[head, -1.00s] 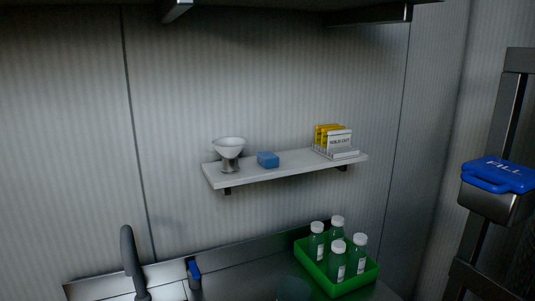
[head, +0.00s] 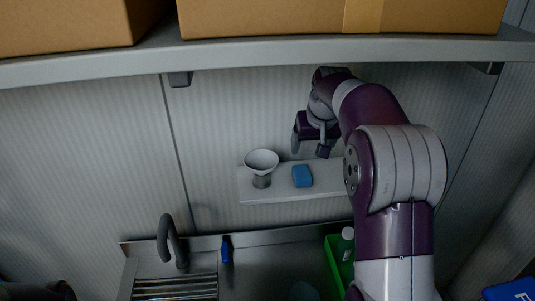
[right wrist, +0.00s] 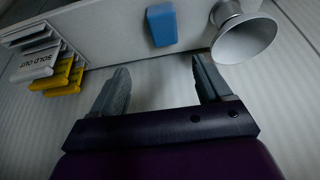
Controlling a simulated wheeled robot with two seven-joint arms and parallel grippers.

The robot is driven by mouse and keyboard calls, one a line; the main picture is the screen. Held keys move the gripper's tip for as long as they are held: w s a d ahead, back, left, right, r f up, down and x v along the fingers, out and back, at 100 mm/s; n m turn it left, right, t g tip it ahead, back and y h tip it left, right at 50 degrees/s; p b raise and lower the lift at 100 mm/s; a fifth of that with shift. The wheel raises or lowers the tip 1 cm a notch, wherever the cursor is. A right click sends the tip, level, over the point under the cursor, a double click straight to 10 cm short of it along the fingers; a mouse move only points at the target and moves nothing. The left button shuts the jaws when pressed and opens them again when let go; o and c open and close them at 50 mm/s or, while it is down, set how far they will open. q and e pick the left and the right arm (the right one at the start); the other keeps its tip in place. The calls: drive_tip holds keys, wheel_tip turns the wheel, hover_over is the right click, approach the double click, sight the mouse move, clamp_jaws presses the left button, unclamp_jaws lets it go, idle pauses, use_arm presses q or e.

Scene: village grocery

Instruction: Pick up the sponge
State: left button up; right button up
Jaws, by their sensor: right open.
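The blue sponge (head: 302,176) lies on the white wall shelf (head: 290,196), to the right of a grey footed bowl (head: 262,163). In the right wrist view the sponge (right wrist: 162,25) shows beyond the fingertips, about between them, with the bowl (right wrist: 243,38) beside it. My right gripper (head: 310,146) is open and empty, above the sponge and apart from it. In the right wrist view its two fingers (right wrist: 160,70) are spread wide. My left gripper is not in view.
Above is a grey shelf (head: 330,49) with cardboard boxes (head: 340,15). A card rack with a "SOLD OUT" card (right wrist: 38,63) stands on the white shelf, hidden by my arm in the head view. Below are a sink tap (head: 168,238) and a green crate (head: 338,262).

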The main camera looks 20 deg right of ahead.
sight(303, 172)
drive_tip(key=f, duration=0.1)
drive_tip(key=a+f, duration=0.1)
drive_tip(key=f, duration=0.2)
drive_tip(key=shift+w+a+f, duration=0.1)
drive_tip(key=shift+a+f, duration=0.25)
drive_tip(key=f+p, duration=0.1)
drive_tip(key=w+d+f+p, duration=0.1)
drive_tip(key=w+f, duration=0.1)
drive_tip(key=shift+w+d+f+p, duration=0.15)
drive_tip(key=shift+d+f+p, duration=0.15)
drive_tip(key=shift+p, duration=0.1)
drive_tip(key=x, duration=0.2)
drive_tip(key=shift+a+f+p, duration=0.15)
drive_tip(key=shift+f+p, duration=0.2)
drive_tip(key=shift+p, duration=0.05)
drive_tip(key=shift+a+f, duration=0.15)
drive_tip(key=shift+f, duration=0.05)
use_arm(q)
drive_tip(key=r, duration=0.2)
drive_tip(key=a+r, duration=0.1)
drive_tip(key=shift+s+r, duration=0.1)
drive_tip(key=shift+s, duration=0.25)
use_arm(e)
drive_tip(key=c, duration=1)
